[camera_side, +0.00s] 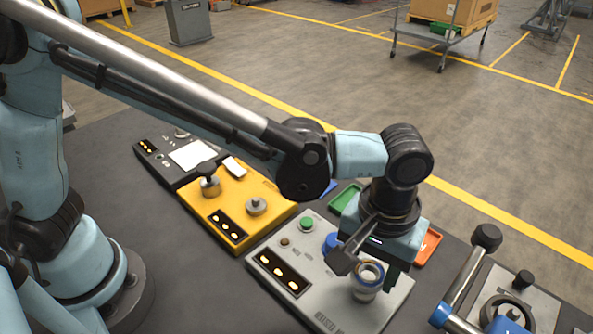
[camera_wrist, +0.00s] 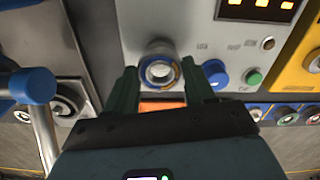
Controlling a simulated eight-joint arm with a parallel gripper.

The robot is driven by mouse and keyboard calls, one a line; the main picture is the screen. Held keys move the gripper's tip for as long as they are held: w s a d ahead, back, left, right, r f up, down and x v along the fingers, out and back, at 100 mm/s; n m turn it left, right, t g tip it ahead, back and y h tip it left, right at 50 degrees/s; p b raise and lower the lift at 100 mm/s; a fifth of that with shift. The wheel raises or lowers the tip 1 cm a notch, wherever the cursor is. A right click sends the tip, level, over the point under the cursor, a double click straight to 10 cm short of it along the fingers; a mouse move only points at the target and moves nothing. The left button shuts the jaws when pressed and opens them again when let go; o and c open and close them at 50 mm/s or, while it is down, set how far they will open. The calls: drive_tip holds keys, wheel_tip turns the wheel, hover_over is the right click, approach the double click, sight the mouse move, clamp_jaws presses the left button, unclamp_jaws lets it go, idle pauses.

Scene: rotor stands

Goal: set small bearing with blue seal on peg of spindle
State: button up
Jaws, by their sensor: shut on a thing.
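The small bearing (camera_side: 370,272) shows as a ring with blue and tan on its face, at the right part of the grey panel. In the wrist view the bearing (camera_wrist: 160,70) sits between the fingertips of my gripper (camera_wrist: 160,66), which is shut on it. In the side view my gripper (camera_side: 375,262) points down at the panel and partly hides the bearing. The pale round spindle (camera_side: 365,294) stands directly under the bearing. I cannot tell whether the bearing is seated on the peg or just above it; the peg is mostly hidden.
The grey panel (camera_side: 290,253) carries a green button (camera_side: 306,224) and a blue knob (camera_side: 332,242) close to my gripper. A yellow panel (camera_side: 232,225) lies left. Green (camera_side: 345,198) and orange (camera_side: 428,246) trays lie behind. A blue-and-metal handle (camera_side: 455,300) rises at right.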

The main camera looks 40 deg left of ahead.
drive_tip(key=shift+f, duration=1.25)
idle(1.3)
drive_tip(key=o, duration=1.5)
wheel_tip(320, 180, up, 8)
idle(1.0)
